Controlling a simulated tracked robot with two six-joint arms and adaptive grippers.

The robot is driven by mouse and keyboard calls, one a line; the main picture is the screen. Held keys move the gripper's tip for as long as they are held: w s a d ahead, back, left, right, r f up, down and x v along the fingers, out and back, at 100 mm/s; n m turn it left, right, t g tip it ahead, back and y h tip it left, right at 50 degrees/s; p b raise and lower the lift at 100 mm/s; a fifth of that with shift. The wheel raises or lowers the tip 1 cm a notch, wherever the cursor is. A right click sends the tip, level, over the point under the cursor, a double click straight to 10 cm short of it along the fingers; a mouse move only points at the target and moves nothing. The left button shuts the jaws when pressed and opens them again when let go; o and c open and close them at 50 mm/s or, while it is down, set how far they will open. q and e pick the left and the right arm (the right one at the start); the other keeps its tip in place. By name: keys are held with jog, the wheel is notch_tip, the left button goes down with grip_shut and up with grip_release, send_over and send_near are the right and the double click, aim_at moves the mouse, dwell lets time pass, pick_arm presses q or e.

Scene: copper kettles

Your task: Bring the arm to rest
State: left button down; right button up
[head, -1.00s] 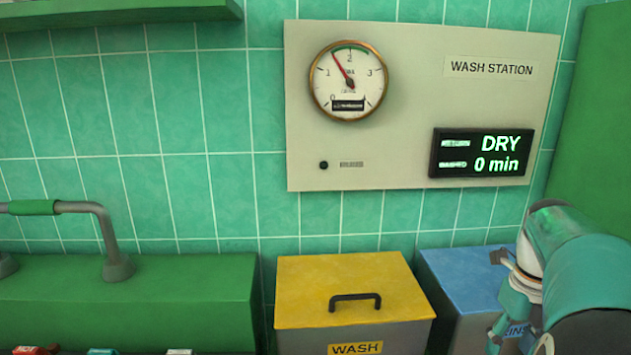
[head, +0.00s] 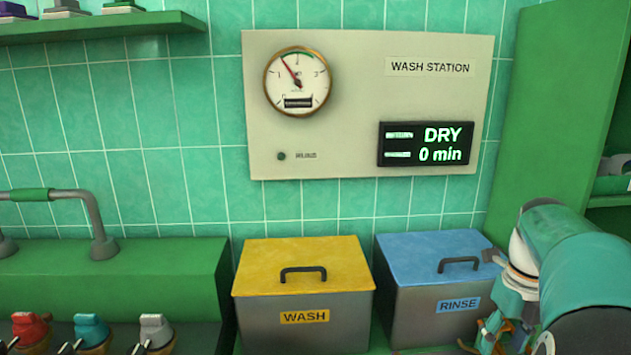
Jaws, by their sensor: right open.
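My right arm comes in from the right edge, and its gripper (head: 488,338) points down at the lower right. The gripper is open, in front of the lower right part of the rinse box (head: 420,312). Its fingertips are partly cut off by the bottom edge of the head view, and I cannot tell whether they touch anything. My left gripper is not in view.
The wash box (head: 303,268) has a closed yellow lid; the rinse box has a closed blue lid. A wall panel (head: 345,130) reads "DRY 0 min". Several coloured-handled items (head: 90,328) stand lower left, below a pipe (head: 93,220). A green cabinet (head: 540,110) rises right.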

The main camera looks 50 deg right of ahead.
jog(key=w+a+f+n+g+y, duration=0.1)
jog(key=w+a+f+n+y, duration=0.45)
jog(key=w+f, duration=0.85)
jog(key=w+a+f+n+g, duration=0.1)
jog(key=w+a+f+n, duration=0.35)
jog(key=a, duration=0.35)
jog(key=w+a+f+n+g, duration=0.2)
jog(key=w+a+f+n, duration=0.1)
jog(key=a+f, duration=0.4)
jog(key=s+a+f+n+t+h+p, duration=0.1)
jog(key=s+a+f+n, duration=0.2)
jog(key=a+f+n, duration=0.6)
jog(key=s+a+f+n, duration=0.3)
jog(key=a+f+n, duration=0.2)
jog(key=a+n, duration=0.8)
jog(key=w+n+t, duration=0.1)
jog(key=n, duration=0.1)
jog(key=w+n+t, duration=0.1)
jog(key=w+n, duration=0.1)
jog(key=n, duration=0.1)
jog(key=w+f+n+t, duration=0.1)
jog(key=w+n, duration=0.1)
jog(key=shift+w+d+n+h, duration=0.2)
jog(key=shift+d+n+h, duration=0.05)
jog(key=shift+d+n, duration=0.05)
